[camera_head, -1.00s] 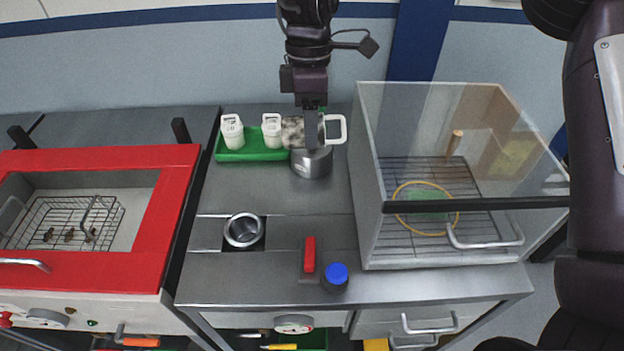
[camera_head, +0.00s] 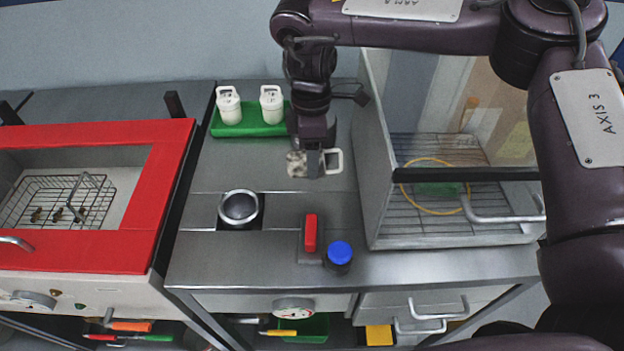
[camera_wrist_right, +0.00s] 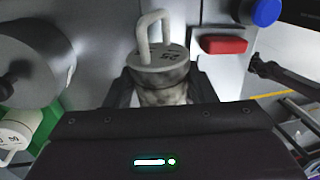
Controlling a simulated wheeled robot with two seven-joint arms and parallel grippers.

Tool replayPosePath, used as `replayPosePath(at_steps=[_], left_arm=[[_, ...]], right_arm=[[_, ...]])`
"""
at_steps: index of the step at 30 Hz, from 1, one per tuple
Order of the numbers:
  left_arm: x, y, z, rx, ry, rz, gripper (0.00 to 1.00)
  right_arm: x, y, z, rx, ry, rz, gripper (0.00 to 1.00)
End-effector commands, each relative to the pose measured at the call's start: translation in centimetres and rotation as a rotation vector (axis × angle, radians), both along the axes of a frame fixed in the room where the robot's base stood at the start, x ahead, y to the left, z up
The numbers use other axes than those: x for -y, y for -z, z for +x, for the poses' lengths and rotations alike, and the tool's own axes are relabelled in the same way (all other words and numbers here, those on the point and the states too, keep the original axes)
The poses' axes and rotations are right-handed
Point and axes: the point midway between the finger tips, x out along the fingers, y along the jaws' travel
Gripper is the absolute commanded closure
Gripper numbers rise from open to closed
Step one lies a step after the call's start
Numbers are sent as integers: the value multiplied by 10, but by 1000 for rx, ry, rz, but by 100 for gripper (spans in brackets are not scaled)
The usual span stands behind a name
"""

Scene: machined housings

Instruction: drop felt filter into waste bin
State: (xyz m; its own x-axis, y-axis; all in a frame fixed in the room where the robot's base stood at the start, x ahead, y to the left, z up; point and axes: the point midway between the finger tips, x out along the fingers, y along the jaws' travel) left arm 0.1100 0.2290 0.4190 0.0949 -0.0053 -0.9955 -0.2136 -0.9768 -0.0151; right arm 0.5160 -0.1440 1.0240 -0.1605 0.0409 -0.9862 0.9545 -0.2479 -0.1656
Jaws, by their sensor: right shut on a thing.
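My right gripper (camera_head: 314,166) is shut on a mottled grey piece with a white loop handle, apparently the felt filter (camera_head: 297,164). It is held above the bench's middle. In the right wrist view, the filter (camera_wrist_right: 165,94) has a pale round cap with dark marks and the loop on top, between the fingers. A round metal cup (camera_head: 239,207) is sunk in the bench to the left and nearer the front. A green container (camera_head: 314,327) shows partly under the bench. I cannot tell which one is the waste bin. My left gripper is not in view.
A green tray (camera_head: 250,130) holds two white capped pieces (camera_head: 228,106). A clear-walled cabinet (camera_head: 376,190) stands right. A red block (camera_head: 310,233) and a blue-capped bottle (camera_head: 340,253) stand near the front. A grey metal cylinder (camera_wrist_right: 40,50) shows in the right wrist view.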

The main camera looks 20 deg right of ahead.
Motion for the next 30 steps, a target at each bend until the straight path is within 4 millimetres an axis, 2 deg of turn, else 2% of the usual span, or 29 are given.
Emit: replayPosePath(at_steps=[1, 3, 8, 16, 29, 30], left_arm=[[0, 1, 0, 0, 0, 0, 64], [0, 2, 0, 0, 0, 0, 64], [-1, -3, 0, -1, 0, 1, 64], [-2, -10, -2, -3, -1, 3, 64], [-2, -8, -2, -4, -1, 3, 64], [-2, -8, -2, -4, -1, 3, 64]], right_arm=[[0, 12, -1, -5, 0, 2, 76], [0, 22, -1, -3, 1, 2, 76], [0, 33, 0, 0, 0, -1, 76], [1, 70, 0, -2, 1, -2, 76], [0, 78, 0, 0, 0, 0, 76], [0, 77, 0, 1, 0, 0, 44]])
